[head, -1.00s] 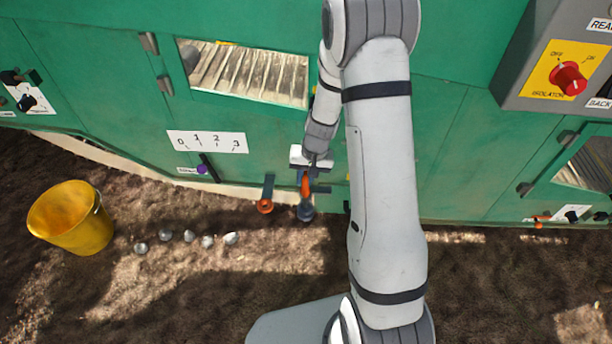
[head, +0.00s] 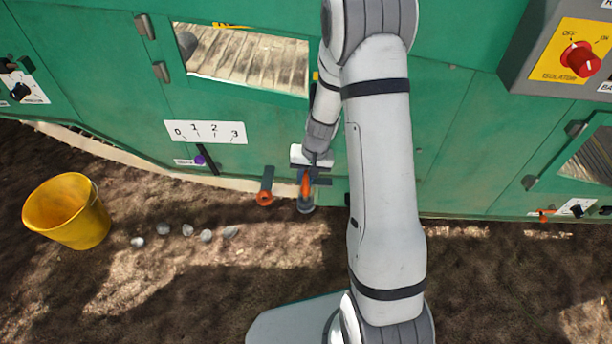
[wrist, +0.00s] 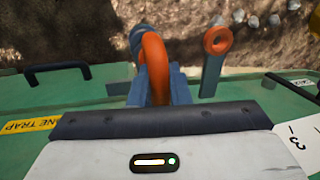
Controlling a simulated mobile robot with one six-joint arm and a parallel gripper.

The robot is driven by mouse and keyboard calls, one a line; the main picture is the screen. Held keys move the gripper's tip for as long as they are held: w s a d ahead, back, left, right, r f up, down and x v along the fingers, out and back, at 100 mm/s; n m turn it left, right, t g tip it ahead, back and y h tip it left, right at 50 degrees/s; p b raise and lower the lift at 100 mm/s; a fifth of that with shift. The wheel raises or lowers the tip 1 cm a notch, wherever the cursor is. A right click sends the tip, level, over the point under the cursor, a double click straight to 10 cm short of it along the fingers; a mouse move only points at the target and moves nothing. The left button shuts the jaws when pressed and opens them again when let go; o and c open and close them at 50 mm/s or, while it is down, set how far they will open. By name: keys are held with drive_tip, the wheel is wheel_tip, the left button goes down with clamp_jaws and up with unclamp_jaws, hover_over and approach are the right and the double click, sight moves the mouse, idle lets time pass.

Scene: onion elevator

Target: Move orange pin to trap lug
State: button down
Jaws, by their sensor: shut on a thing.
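The orange pin (wrist: 154,60) shows in the wrist view as a thick curved orange loop between the blue-grey fingers of my gripper (wrist: 158,84). My gripper is shut on it. In the head view the orange pin (head: 305,185) is a small upright orange shape below my wrist, close to the green machine's lower edge. A blue-grey round part (wrist: 137,34) shows just beyond the pin; I cannot tell whether they touch. A blue-grey bar with an orange ring (wrist: 218,42) at its end, perhaps the trap lug, stands apart to the right, and left of my gripper in the head view (head: 264,198).
The green machine (head: 90,60) fills the back. A label partly reading "NE TRAP" (wrist: 32,125) and a black handle (wrist: 58,71) are left in the wrist view. A yellow bucket (head: 68,228) and several stones (head: 188,230) lie on open ground.

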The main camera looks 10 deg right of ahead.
drive_tip(key=shift+f+b, duration=0.85)
drive_tip(key=shift+f, duration=0.2)
drive_tip(key=c, duration=1.3)
unclamp_jaws()
drive_tip(key=r+p, duration=0.1)
drive_tip(key=r, duration=0.1)
drive_tip(key=d+r+p, duration=0.1)
drive_tip(key=r, duration=0.2)
drive_tip(key=r+p, duration=0.1)
drive_tip(key=r, duration=0.1)
drive_tip(key=shift+s+d+r, duration=0.15)
drive_tip(key=shift+d+r, duration=0.1)
drive_tip(key=shift+r, duration=0.1)
